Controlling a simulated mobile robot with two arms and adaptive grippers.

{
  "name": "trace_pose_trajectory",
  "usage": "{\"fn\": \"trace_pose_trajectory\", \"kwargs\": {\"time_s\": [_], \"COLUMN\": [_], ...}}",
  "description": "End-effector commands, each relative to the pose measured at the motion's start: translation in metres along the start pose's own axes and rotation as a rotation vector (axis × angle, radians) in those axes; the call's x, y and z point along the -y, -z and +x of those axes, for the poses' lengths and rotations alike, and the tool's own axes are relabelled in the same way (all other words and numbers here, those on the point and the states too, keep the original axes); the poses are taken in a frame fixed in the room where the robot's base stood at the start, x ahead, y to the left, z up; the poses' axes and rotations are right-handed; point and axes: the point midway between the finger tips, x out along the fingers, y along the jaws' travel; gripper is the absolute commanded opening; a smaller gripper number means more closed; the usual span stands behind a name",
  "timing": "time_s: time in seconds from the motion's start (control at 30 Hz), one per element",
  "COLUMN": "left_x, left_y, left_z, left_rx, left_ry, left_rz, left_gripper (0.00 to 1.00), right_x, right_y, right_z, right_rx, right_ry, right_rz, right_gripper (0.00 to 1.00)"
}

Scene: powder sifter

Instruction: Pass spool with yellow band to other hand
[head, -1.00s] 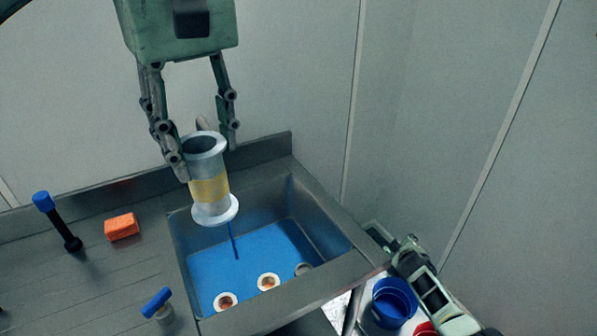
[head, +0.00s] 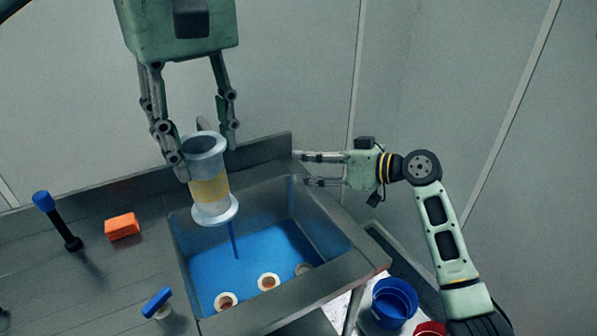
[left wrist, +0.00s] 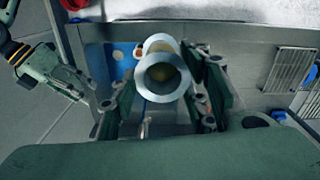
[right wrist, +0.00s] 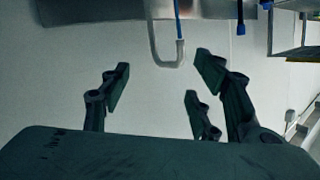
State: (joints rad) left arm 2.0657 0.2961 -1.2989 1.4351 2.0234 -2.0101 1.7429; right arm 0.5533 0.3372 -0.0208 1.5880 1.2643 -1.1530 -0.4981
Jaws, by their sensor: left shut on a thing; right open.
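The spool with yellow band (head: 209,190) is a grey flanged cylinder, held roughly upright and slightly tilted above the sink. My left gripper (head: 207,152) comes from above and is shut on the spool near its upper flange. The left wrist view shows the spool (left wrist: 164,75) end-on between the fingers (left wrist: 160,98). My right gripper (head: 300,170) is open and empty at the sink's right back corner, pointing left toward the spool with a clear gap. The right wrist view shows its fingers (right wrist: 160,85) spread, with no spool between them.
The sink (head: 335,240) has a blue bottom with several small pale rings in it. An orange sponge (head: 122,226) and blue-topped handles (head: 44,202) are on the left counter. A tap (right wrist: 165,50) hangs in the right wrist view. Blue containers (head: 394,303) stand at lower right.

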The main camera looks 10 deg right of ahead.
Motion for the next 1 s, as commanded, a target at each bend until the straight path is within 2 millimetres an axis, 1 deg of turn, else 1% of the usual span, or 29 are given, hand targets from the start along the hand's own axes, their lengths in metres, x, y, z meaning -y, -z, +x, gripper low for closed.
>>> {"fn": "trace_pose_trajectory", "kwargs": {"time_s": [0.03, 0.07, 0.1, 0.17, 0.2, 0.3, 0.4, 0.5, 0.53, 0.6, 0.7, 0.77, 0.87, 1.0], "left_x": [0.0, 0.0, 0.0, 0.0, 0.0, 0.0, 0.0, 0.0, 0.0, 0.0, 0.0, 0.0, 0.0, 0.0], "left_y": [0.0, 0.0, 0.0, 0.0, 0.0, 0.0, 0.0, 0.0, 0.0, 0.0, 0.0, 0.0, 0.0, 0.0], "left_z": [0.0, 0.0, 0.0, 0.0, 0.0, 0.0, 0.0, 0.0, 0.0, 0.0, 0.0, 0.0, 0.0, 0.0], "left_rx": [0.0, 0.0, 0.0, 0.0, 0.0, 0.0, 0.0, 0.0, 0.0, 0.0, 0.0, 0.0, 0.0, 0.0], "left_ry": [-0.001, -0.001, -0.001, -0.001, -0.001, -0.001, -0.001, -0.001, -0.001, -0.001, -0.001, -0.001, -0.001, -0.001], "left_rz": [0.0, 0.0, 0.0, 0.0, 0.0, 0.0, 0.0, 0.0, 0.0, 0.0, 0.0, 0.0, 0.0, 0.0], "left_gripper": [0.0, 0.0, 0.0, 0.0, 0.0, 0.0, 0.0, 0.0, 0.0, 0.0, 0.0, 0.0, 0.0, 0.0], "right_x": [0.026, 0.042, 0.064, 0.096, 0.117, 0.164, 0.202, 0.228, 0.234, 0.244, 0.252, 0.256, 0.266, 0.283], "right_y": [0.013, 0.02, 0.029, 0.039, 0.045, 0.055, 0.06, 0.061, 0.061, 0.06, 0.06, 0.06, 0.06, 0.06], "right_z": [-0.006, -0.01, -0.017, -0.028, -0.037, -0.06, -0.084, -0.102, -0.107, -0.114, -0.118, -0.116, -0.107, -0.089], "right_rx": [-0.021, -0.032, -0.047, -0.067, -0.079, -0.105, -0.125, -0.138, -0.142, -0.146, -0.15, -0.151, -0.15, -0.151], "right_ry": [0.073, 0.12, 0.183, 0.276, 0.337, 0.479, 0.597, 0.683, 0.703, 0.737, 0.762, 0.767, 0.769, 0.769], "right_rz": [-0.024, -0.039, -0.06, -0.097, -0.122, -0.19, -0.253, -0.303, -0.314, -0.335, -0.349, -0.351, -0.352, -0.35], "right_gripper": [0.57, 0.57, 0.57, 0.57, 0.57, 0.57, 0.57, 0.57, 0.57, 0.57, 0.57, 0.57, 0.57, 0.57]}}
